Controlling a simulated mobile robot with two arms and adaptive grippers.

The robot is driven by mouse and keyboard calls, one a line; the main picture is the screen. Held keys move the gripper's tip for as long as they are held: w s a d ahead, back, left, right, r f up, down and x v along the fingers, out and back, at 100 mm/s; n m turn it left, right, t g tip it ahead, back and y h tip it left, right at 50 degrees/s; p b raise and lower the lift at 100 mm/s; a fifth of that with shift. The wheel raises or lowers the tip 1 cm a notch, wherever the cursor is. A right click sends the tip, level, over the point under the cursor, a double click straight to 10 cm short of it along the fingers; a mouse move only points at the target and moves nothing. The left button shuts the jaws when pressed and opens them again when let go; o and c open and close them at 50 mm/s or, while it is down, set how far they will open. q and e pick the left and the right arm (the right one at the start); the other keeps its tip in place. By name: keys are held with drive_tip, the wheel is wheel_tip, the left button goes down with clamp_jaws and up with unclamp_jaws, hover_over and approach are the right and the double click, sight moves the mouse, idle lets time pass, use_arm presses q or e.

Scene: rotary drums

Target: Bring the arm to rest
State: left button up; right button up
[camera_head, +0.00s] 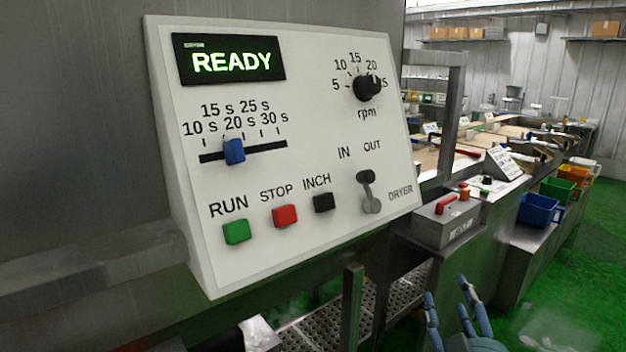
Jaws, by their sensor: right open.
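My right gripper (447,289) is at the bottom right of the head view, with its blue fingers pointing up and spread apart. It is open and empty, below and to the right of the control panel (310,120) and apart from it. Only the fingers and part of the blue gripper body show; the rest of the arm is cut off by the lower edge. My left gripper is not in view. The panel's display (231,61) reads READY in green.
The panel carries a blue slider (234,151) near 20 s, an rpm knob (367,87), green RUN (236,232), red STOP (285,215) and black INCH (323,202) buttons, and a dryer lever (369,194). A grey box (446,224) with a red handle stands right; green floor (585,290) is open beyond.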

drive_tip(key=s+f+g, duration=0.5)
drive_tip(key=f, duration=0.8)
drive_tip(key=s+a+f+n+g+y, duration=0.15)
drive_tip(key=s+f+g, duration=0.35)
drive_tip(key=s+f, duration=0.5)
drive_tip(key=s+a+f+g+y, duration=0.1)
drive_tip(key=s+a+f+g, duration=0.25)
drive_tip(key=s+f, duration=0.7)
drive_tip(key=s+f+g, duration=0.1)
drive_tip(key=s+f, duration=0.1)
drive_tip(key=f, duration=1.1)
drive_tip(key=s+f+g, duration=0.1)
drive_tip(key=s+f, duration=0.2)
drive_tip(key=f, duration=0.9)
drive_tip(key=s+d+f+g, duration=0.1)
drive_tip(key=s+d+f, duration=0.2)
drive_tip(key=s+f, duration=1.2)
drive_tip(key=shift+s+f, duration=0.25)
drive_tip(key=shift+s, duration=0.4)
drive_tip(key=shift+s+d, duration=0.15)
drive_tip(key=shift+c, duration=0.5)
